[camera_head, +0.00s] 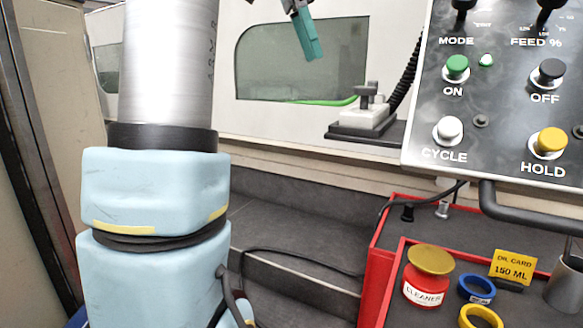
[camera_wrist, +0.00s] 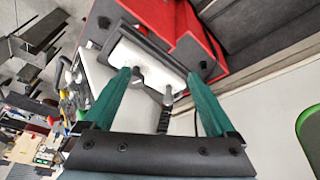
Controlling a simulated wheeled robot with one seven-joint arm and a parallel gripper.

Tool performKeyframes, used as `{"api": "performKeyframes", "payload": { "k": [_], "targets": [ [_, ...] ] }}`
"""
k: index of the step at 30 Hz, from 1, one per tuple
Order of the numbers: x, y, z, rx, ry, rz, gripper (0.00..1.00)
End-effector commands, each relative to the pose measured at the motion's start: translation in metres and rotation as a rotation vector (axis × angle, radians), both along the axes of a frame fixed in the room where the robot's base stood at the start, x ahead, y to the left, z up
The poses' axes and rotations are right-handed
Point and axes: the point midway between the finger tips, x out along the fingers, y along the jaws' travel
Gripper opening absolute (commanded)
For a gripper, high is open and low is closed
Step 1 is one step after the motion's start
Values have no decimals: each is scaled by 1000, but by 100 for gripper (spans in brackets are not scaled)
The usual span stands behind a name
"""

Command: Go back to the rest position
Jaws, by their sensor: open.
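My gripper (camera_head: 305,36) shows at the top of the head view, cut off by the frame edge. Its teal fingers point down, in front of the pale machine with the dark window. In the wrist view both teal fingers of my gripper (camera_wrist: 160,73) stand wide apart, with nothing held between them. A pale plate (camera_wrist: 150,58) with a dark rim and small knobs lies beyond the fingers in that view. No rest position is marked in either view.
A control panel (camera_head: 490,122) with buttons fills the upper right. Below it a red cart (camera_head: 378,285) holds a cleaner jar (camera_head: 425,285), blue and yellow rings and an oil card (camera_head: 513,265). A black-based fixture (camera_head: 365,132) with a hose stands behind. Grey steps (camera_head: 290,225) lie in the middle.

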Motion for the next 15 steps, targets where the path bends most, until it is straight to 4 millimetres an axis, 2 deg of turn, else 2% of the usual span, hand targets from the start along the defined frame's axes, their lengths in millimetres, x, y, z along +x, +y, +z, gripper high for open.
{"api": "performKeyframes", "payload": {
  "k": [8, 11, 14, 15],
  "targets": [
    [6, 13, -63, 42, 65, 241, 91],
    [5, 22, -95, 67, 90, 364, 91],
    [-1, 34, -139, 100, 118, 516, 91],
    [-6, 40, -160, 115, 128, 588, 91]
  ]
}}
